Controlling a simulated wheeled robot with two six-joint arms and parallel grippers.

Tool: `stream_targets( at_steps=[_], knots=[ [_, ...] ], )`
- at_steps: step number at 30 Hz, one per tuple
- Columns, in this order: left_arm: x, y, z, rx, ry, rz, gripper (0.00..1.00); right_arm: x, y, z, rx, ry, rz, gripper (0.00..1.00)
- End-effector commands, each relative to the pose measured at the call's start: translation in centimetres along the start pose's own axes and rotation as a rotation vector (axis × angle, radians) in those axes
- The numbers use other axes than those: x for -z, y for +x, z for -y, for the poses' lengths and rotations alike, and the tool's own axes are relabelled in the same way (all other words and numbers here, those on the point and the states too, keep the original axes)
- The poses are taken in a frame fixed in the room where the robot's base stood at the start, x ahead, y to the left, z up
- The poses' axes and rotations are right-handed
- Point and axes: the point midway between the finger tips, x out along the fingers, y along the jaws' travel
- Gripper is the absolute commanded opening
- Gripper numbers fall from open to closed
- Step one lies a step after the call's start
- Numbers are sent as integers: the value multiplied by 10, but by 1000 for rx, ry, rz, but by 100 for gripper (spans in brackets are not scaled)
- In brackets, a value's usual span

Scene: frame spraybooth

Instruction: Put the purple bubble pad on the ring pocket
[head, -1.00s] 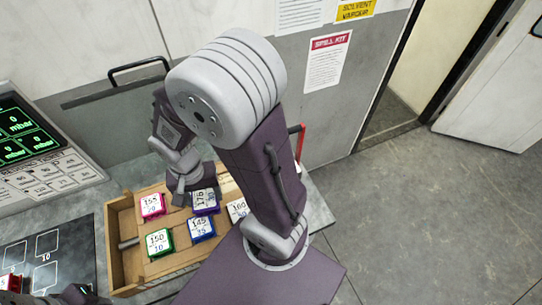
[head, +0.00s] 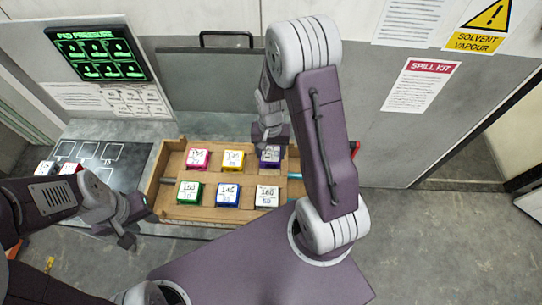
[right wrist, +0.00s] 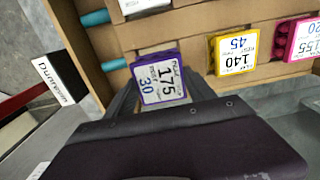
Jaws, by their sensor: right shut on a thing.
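The purple bubble pad (head: 269,155), with a white top marked 175 and 30, is at the right of the back row in the wooden tray (head: 166,165). My right gripper (head: 268,140) is over it and shut on it. In the right wrist view the pad (right wrist: 160,82) sits between the fingertips. I cannot tell whether it is raised off the tray. My left gripper (head: 127,236) hangs low in front of the tray's left side, apart from the pads; its jaw gap is unclear. A dark board (head: 128,165) has white square outlines; I cannot make out which is the ring pocket.
The tray also holds pink (head: 198,158), yellow (head: 233,160), green (head: 190,192), blue (head: 227,194) and white-topped (head: 267,195) pads. More pads stand on the board's left, partly behind my left arm. A pressure display (head: 97,58) stands behind the board.

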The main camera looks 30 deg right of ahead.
Motion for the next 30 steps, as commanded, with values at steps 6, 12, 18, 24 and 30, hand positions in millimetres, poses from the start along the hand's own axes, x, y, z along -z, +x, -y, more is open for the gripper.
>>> stream_targets(
  at_steps=[6, 12, 18, 24, 30],
  knots=[
    [0, -5, 0, 0, 0, 0, 36, 0, 16, -1, -3, 0, 6, 23],
    [1, -9, 0, 0, 0, 0, 36, 2, 41, 0, 0, 0, 0, 23],
    [1, -8, 0, 0, 0, 0, 36, 2, 42, 0, 0, 0, -1, 23],
    [0, -6, 0, 0, 0, 0, 36, 2, 44, 0, 0, 0, -1, 79],
    [0, -6, 0, 0, 0, 0, 36, 2, 44, 0, 0, 0, 0, 85]
  ],
)
